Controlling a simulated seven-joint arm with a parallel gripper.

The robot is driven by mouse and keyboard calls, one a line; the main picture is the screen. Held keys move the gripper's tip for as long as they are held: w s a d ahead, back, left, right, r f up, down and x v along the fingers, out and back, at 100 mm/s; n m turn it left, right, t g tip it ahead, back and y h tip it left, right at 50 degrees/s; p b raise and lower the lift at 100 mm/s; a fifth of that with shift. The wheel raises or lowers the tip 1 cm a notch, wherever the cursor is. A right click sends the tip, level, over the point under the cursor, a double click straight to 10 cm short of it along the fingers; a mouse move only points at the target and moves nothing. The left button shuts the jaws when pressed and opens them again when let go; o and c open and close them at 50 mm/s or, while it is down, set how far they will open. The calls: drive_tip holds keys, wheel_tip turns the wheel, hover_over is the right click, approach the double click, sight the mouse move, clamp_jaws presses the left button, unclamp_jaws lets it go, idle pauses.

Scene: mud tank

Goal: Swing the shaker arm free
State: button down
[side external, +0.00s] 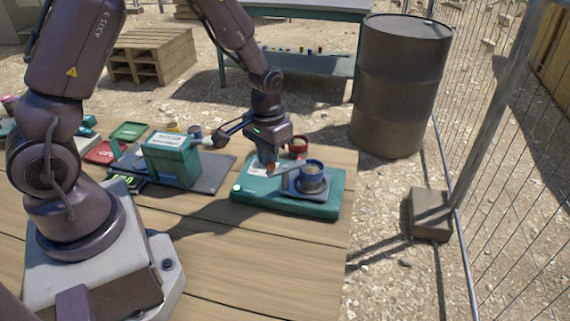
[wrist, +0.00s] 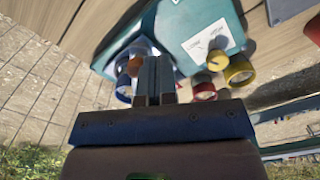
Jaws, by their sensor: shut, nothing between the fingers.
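The shaker is a green, flat-bodied machine (side external: 252,204) on the wooden table in the side external view. A blue-rimmed cup (side external: 312,181) sits on its dark plate. A thin grey bar (side external: 288,169) by the cup looks like the shaker arm; whether it touches the cup I cannot tell. My gripper (side external: 270,165) points down over the shaker's left part, its tips close to an orange-red piece and the bar. In the wrist view my gripper (wrist: 155,80) is shut and empty, in front of the green body (wrist: 195,20) and beside the blue-rimmed cup (wrist: 126,88). The fingers hide part of the shaker.
A red cup (side external: 298,145) stands behind the shaker. A green box (side external: 172,162) on a dark plate and several trays stand to the left. A yellow-rimmed cup (wrist: 240,73) shows in the wrist view. The table's front is clear. A barrel (side external: 400,90) stands beyond.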

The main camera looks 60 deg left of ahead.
drive_tip(key=shift+s+d, duration=0.15)
drive_tip(key=shift+d, duration=0.65)
drive_tip(key=shift+d, duration=0.6)
drive_tip(key=shift+a, duration=0.1)
drive_tip(key=shift+s+a, duration=0.25)
drive_tip(key=shift+s, duration=0.15)
drive_tip(key=shift+r, duration=3.55)
